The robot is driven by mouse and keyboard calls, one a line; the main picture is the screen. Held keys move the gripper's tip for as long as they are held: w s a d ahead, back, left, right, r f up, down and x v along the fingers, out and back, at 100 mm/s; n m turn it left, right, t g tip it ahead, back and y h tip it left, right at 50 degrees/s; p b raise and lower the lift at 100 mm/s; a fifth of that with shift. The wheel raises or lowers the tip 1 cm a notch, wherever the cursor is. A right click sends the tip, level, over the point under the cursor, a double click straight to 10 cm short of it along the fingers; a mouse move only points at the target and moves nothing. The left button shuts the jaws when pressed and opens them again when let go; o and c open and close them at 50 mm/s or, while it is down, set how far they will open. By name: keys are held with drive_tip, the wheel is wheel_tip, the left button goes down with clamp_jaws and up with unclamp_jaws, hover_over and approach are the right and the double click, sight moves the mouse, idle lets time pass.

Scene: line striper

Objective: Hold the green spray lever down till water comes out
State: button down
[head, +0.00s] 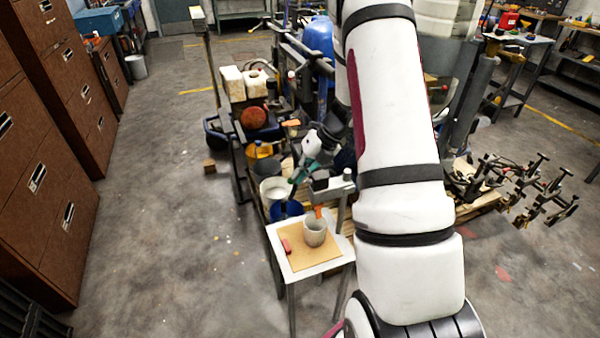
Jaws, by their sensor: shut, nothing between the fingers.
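A small green-teal part (299,174), which looks like the spray lever, shows beside a dark block on a stand (321,184). An orange nozzle (318,212) points down from the stand over a grey cup (315,234). I cannot make out any water. My gripper (312,161) seems to be the small white and dark end behind my arm, close above the green part. It looks shut and empty; its fingertips are too small to tell whether they touch the lever. My large white arm covers the area to the right of the stand.
The cup stands on a tan board on a small white table (291,262), with a red block (286,246) at its left.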

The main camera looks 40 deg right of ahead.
sight(293, 182)
drive_tip(key=shift+w+a+f+g+h, duration=0.1)
drive_tip(key=shift+a+f+g+h, duration=0.15)
drive_tip(key=shift+a+h, duration=0.25)
drive_tip(key=shift+w+a+f+g+h, duration=0.15)
drive_tip(key=shift+a+f+h, duration=0.1)
drive_tip(key=shift+h, duration=0.45)
drive_tip(key=shift+a+f+n+h, duration=0.25)
drive_tip(key=shift+f+h, duration=0.25)
drive_tip(key=shift+h, duration=0.4)
drive_tip(key=shift+f+g+b, duration=0.3)
drive_tip(key=shift+f+b, duration=0.05)
drive_tip(key=shift+w+a+f+b, duration=0.1)
drive_tip(key=shift+a+f+b, duration=0.1)
drive_tip(key=shift+f+b, duration=0.2)
idle(5.2)
